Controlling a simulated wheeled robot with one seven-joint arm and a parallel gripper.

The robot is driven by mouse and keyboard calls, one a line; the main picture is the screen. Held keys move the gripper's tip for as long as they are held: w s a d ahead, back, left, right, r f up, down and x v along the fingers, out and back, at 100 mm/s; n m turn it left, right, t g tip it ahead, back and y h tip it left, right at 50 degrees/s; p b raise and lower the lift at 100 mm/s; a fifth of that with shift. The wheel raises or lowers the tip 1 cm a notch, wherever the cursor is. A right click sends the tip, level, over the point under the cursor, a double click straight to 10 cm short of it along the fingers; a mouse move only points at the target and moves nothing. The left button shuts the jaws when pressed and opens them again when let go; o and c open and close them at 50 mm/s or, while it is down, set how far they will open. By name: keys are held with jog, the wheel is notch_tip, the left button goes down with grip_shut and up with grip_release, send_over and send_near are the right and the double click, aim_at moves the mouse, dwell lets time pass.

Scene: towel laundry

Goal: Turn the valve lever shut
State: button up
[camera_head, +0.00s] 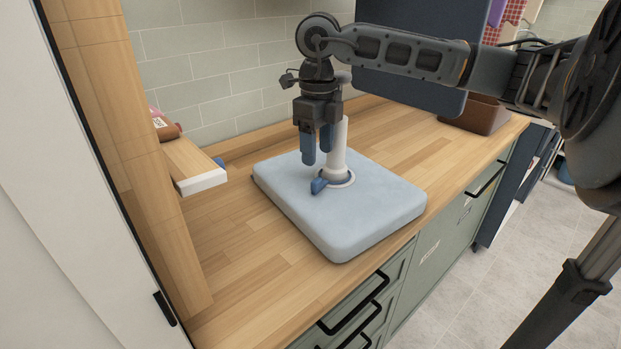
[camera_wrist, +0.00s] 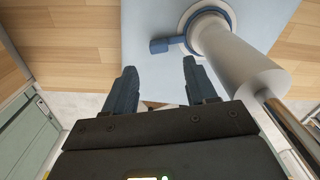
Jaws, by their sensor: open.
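The valve is a white upright pipe (camera_head: 338,150) with a round flange, standing on a pale blue padded block (camera_head: 370,215). Its blue lever (camera_head: 319,186) sticks out from the pipe's base toward the front left in the head view. In the wrist view the lever (camera_wrist: 160,45) points left from a blue ring around the pipe (camera_wrist: 235,55). My gripper (camera_head: 317,158) points down above the block, beside the pipe, with its blue fingers apart and empty. The fingertips (camera_wrist: 160,70) appear short of the lever in the wrist view; no contact is visible.
The block lies on a wooden counter (camera_head: 235,265) with green drawers and black handles (camera_head: 355,310) below. A wooden shelf with a white edge (camera_head: 203,181) juts in at left. A brown box (camera_head: 473,114) stands at the back right. The counter left of the block is clear.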

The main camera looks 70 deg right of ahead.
aim_at(317, 180)
notch_tip(317, 180, down, 7)
jog(key=shift+f+p, duration=0.2)
jog(key=shift+p, duration=0.55)
jog(key=shift+c, duration=0.2)
grip_shut()
